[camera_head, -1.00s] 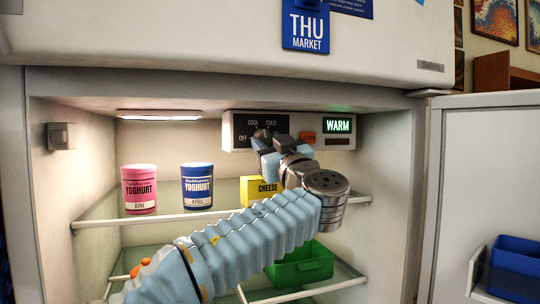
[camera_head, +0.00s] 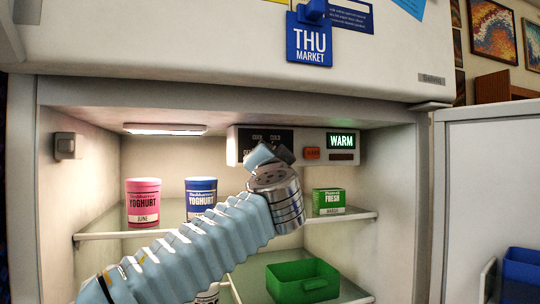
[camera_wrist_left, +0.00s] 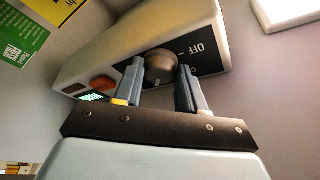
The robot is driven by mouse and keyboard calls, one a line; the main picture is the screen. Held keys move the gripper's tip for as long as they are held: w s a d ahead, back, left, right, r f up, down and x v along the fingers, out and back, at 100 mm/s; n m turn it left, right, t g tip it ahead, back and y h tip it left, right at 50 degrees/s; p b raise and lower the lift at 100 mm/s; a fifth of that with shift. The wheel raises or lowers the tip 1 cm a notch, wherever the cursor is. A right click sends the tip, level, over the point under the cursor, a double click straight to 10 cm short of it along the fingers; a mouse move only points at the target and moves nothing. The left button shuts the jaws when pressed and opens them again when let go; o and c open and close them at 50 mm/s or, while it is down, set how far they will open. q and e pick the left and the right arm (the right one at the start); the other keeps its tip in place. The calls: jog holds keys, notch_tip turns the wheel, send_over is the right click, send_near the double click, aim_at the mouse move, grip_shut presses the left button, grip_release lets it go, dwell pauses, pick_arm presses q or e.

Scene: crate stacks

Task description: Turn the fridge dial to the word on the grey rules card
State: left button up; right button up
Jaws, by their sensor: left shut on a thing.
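The fridge's control panel (camera_head: 239,146) hangs under the compartment roof, with a dark dial plate marked OFF, COOL and COLD. Its lit display (camera_head: 341,140) reads WARM. The round dark dial (camera_wrist_left: 160,66) shows in the left wrist view; which mark it points to is unclear. My left gripper (camera_wrist_left: 160,87) is shut on the dial, one finger on each side. In the head view, my left gripper (camera_head: 268,154) and wrist hide the dial. I cannot make out a grey rules card. My right gripper is not in view.
A pink yoghurt pot (camera_head: 143,202), a blue yoghurt pot (camera_head: 200,194) and a green box (camera_head: 328,201) stand on the upper shelf. A green bin (camera_head: 302,283) sits below. The open door (camera_head: 480,190) is at right. A blue THU MARKET card (camera_head: 309,40) hangs above.

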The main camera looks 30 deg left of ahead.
pick_arm(q)
jog(key=shift+s+a+r+m+g+h+p, duration=0.2)
jog(key=shift+m+h+p, duration=0.45)
jog(key=shift+m+p, duration=1.05)
jog(key=shift+w+d+r+m+g+h+p, duration=0.15)
jog(key=shift+m+g+h+p, duration=0.35)
jog(key=shift+m+p, duration=1.25)
jog(key=shift+s+a+r+m+g+h+p, duration=0.15)
jog(key=shift+m+h+p, duration=0.6)
jog(key=shift+m+p, duration=0.95)
jog(key=shift+m, duration=0.35)
jog(key=shift+b, duration=0.3)
jog(key=o, duration=1.1)
jog(key=shift+w, duration=0.1)
jog(key=shift+c, duration=0.2)
jog(key=shift+d, duration=0.1)
